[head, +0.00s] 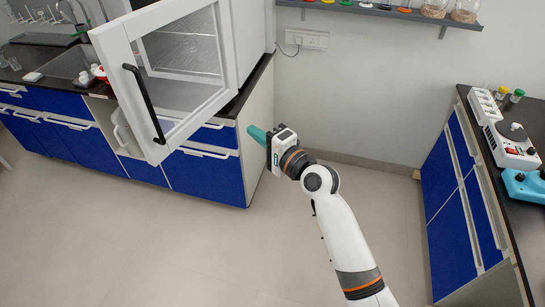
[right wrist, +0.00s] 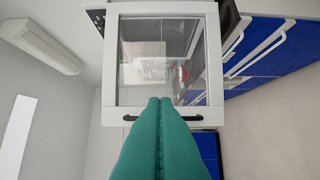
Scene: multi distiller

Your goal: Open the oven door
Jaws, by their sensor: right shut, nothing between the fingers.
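The oven door (head: 118,62) is a white frame around a glass pane, with a long black handle (head: 143,103) along its left edge. It stands swung partly out, at an angle to the counter front and over its edge. My right gripper (head: 256,133), with teal fingers, is shut and empty, to the right of the door and apart from it. In the right wrist view the shut fingers (right wrist: 162,104) point toward the door (right wrist: 112,60), and the handle (right wrist: 190,118) lies just beyond them, partly hidden. My left gripper is not in view.
The white oven body (head: 251,35) stands on a dark counter above blue cabinets (head: 207,177). Red and white items sit at the left. A second bench (head: 452,215) with devices stands at the right. The floor (head: 150,250) between is clear.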

